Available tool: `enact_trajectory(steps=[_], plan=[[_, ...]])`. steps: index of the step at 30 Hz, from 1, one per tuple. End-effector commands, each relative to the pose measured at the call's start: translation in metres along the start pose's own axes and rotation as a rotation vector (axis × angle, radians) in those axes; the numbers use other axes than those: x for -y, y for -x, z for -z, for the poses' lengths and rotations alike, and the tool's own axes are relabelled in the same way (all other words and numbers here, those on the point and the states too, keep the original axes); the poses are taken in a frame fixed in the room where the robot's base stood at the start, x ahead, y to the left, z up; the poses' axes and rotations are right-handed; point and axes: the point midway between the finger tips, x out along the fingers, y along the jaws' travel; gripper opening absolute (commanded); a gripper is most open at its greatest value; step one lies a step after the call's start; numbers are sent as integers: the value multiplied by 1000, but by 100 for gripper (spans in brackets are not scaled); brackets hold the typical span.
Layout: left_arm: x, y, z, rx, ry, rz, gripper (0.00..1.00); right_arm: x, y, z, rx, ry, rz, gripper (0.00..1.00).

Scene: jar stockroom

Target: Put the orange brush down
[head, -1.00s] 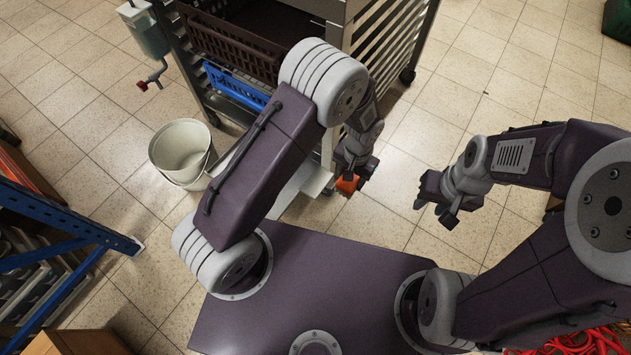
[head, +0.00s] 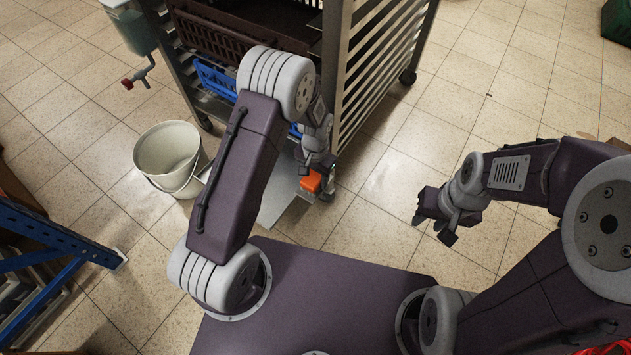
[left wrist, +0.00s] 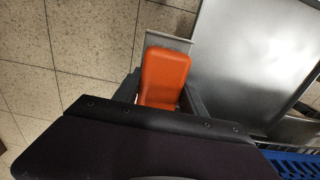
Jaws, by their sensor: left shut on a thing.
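The orange brush (head: 311,181) is held in my left gripper (head: 318,184), beside the slatted rack. In the left wrist view the brush (left wrist: 165,76) shows as an orange block between the two fingers of the left gripper (left wrist: 160,98). A grey metal surface lies below and to the right of it there, with tiled floor to the left.
A metal rack (head: 342,90) holds a dark crate (head: 215,38) and a blue crate (head: 222,84). A low grey shelf (head: 284,196) juts out under my left gripper. A white bucket (head: 166,157) stands left of my left arm. Open tiled floor lies right of the rack.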

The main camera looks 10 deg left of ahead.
Motion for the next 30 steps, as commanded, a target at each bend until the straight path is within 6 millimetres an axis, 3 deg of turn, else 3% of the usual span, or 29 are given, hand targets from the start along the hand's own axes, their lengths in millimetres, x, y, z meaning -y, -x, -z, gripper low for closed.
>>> enact_trajectory(steps=[10, 11, 12, 13, 23, 30], plan=[[0, -5, 0, 0, 0, 0, 0, 0, -2, 0, -1, 0, 0, 36], [0, -4, 0, -1, 0, 0, 57, 0, -2, 0, -1, 0, 0, 36], [0, -4, 0, -1, 0, 0, 68, 0, -2, 0, -1, 0, 0, 36], [0, -4, 0, -1, 0, 0, 70, 0, -2, 0, -1, 0, 0, 36], [0, 0, 0, -2, 0, 0, 70, 0, 0, 0, 0, 0, 0, 36], [0, 64, 1, -2, 0, 0, 70, 1, 48, 5, -1, 0, 0, 36]])
